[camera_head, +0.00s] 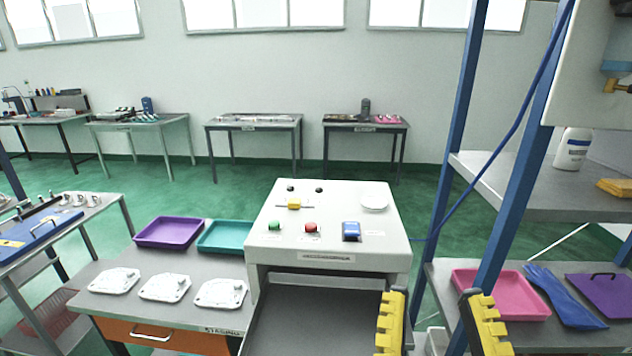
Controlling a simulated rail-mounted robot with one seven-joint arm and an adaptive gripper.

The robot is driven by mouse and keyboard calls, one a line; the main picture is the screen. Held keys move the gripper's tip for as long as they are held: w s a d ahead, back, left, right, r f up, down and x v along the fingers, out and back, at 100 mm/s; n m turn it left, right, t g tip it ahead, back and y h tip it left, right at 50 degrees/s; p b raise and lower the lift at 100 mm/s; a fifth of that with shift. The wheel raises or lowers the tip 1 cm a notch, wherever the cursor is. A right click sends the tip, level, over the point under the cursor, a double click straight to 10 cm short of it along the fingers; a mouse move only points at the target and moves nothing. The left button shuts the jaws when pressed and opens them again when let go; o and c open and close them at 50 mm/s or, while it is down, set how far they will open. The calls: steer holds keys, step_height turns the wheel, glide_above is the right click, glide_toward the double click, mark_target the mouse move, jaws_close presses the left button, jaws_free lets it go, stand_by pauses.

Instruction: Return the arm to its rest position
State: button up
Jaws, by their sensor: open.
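My gripper (437,326) shows at the bottom edge, right of centre. Its two yellow toothed fingers stand well apart, with nothing between them. It is in front of the white control console, near that console's lower right side. The rest of my arm is out of view. Three white castings (164,287) lie in a row on the grey bench to the left, apart from my gripper.
The white console (353,240) has green and red buttons and an open bay (305,325) below. Purple (169,232) and teal (224,237) trays lie behind the castings. A blue-framed rack (463,120) stands at the right, with a pink tray (500,293) and blue gloves (563,296).

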step_height(320, 180, up, 29)
steer(key=a+y+p, duration=0.2)
steer(key=y+p, duration=0.1)
steer(key=p, duration=2.7)
steer(key=shift+w+a+m+g+p, duration=0.3)
steer(key=shift+w+a, duration=0.05)
steer(key=shift+a, duration=0.05)
